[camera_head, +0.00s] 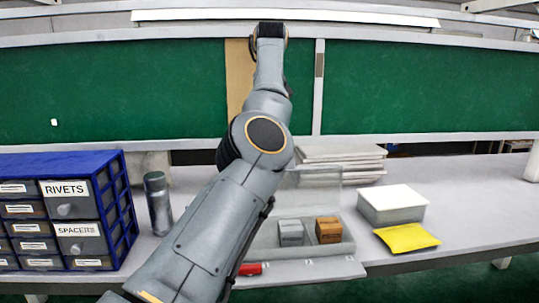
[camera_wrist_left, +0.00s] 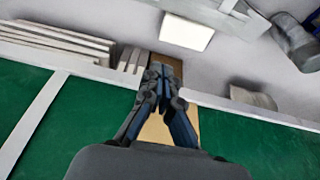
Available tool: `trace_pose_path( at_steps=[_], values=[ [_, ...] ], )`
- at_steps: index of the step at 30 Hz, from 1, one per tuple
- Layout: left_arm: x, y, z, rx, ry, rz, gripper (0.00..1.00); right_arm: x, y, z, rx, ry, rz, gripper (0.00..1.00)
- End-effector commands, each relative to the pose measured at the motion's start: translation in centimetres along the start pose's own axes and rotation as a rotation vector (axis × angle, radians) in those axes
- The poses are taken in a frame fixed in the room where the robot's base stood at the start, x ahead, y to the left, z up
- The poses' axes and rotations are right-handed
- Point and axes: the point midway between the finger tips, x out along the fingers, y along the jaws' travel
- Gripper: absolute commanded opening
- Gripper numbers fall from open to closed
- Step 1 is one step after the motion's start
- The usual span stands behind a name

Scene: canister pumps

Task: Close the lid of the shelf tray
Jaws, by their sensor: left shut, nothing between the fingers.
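The grey tray (camera_head: 310,252) sits on the bench right of my left arm in the head view. Its see-through lid (camera_head: 316,182) stands raised at the tray's back edge, partly hidden by my arm. Inside are a grey block (camera_head: 290,233) and an orange-brown block (camera_head: 328,230). My left arm reaches up and away across the bench, and its fingers cannot be made out in the head view. In the left wrist view my left gripper (camera_wrist_left: 160,72) is shut and empty, with the green board below it and the bench above in the picture. My right gripper is not in view.
A blue drawer cabinet (camera_head: 120,200) and a grey bottle (camera_head: 158,205) stand at the left. A stack of boards (camera_head: 342,155) lies behind the tray. A white-topped box (camera_head: 393,203) and a yellow cloth (camera_head: 407,238) are at the right. A red object (camera_head: 250,268) lies in front.

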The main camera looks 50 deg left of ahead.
Motion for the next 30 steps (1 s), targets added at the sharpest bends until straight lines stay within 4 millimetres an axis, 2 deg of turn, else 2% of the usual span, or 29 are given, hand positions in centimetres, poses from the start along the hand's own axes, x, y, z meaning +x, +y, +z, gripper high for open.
trace_pose_path(
  at_steps=[3, 7, 11, 15, 22, 30],
  values=[
    [1.7, 0.1, 0.1, 0.001, -0.002, -0.001, 0.00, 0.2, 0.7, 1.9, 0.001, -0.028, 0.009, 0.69],
    [4.2, 0.1, 0.1, -0.001, -0.003, -0.002, 0.00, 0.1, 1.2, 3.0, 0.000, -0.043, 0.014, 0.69],
    [7.0, 0.1, 0.0, 0.000, -0.002, -0.002, 0.00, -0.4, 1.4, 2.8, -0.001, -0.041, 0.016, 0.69],
    [10.0, 0.0, 0.0, -0.001, -0.004, -0.004, 0.00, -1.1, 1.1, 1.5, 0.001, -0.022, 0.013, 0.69],
    [9.0, 0.1, 2.0, 0.000, 0.001, 0.000, 0.00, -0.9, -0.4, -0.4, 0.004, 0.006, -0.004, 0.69],
    [8.4, 0.1, 3.5, 0.001, 0.001, -0.001, 0.00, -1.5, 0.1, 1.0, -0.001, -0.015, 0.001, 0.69]
  ],
)
